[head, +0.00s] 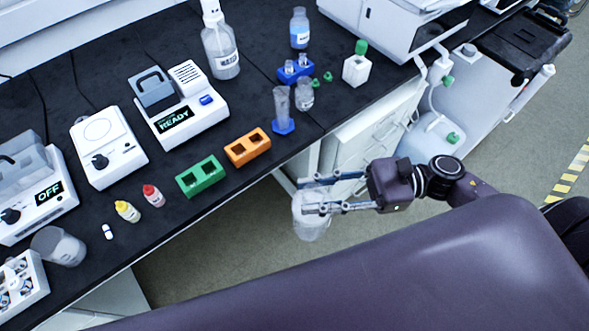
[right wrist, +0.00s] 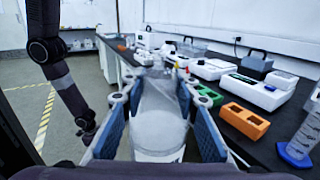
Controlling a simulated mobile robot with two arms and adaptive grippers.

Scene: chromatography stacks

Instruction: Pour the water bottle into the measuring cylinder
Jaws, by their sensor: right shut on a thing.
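My right gripper (head: 322,195) is shut on a clear, pale bottle (head: 313,224), held off the front of the bench, over the floor. The bottle looks roughly upright; its label cannot be read. In the right wrist view the bottle (right wrist: 158,120) sits between the blue finger pads. The measuring cylinder (head: 282,102) is clear with a blue base and stands upright near the bench's front edge, above and left of the gripper in the head view. It also shows at the right edge of the right wrist view (right wrist: 309,132). An arm of mine shows at the left there; its gripper is unclear.
An orange block (head: 247,147) and a green block (head: 202,176) lie left of the cylinder. A small glass jar (head: 304,94) stands close to its right, with a blue rack (head: 295,70) behind. A labelled bottle (head: 221,50) stands further back. Open floor lies below the gripper.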

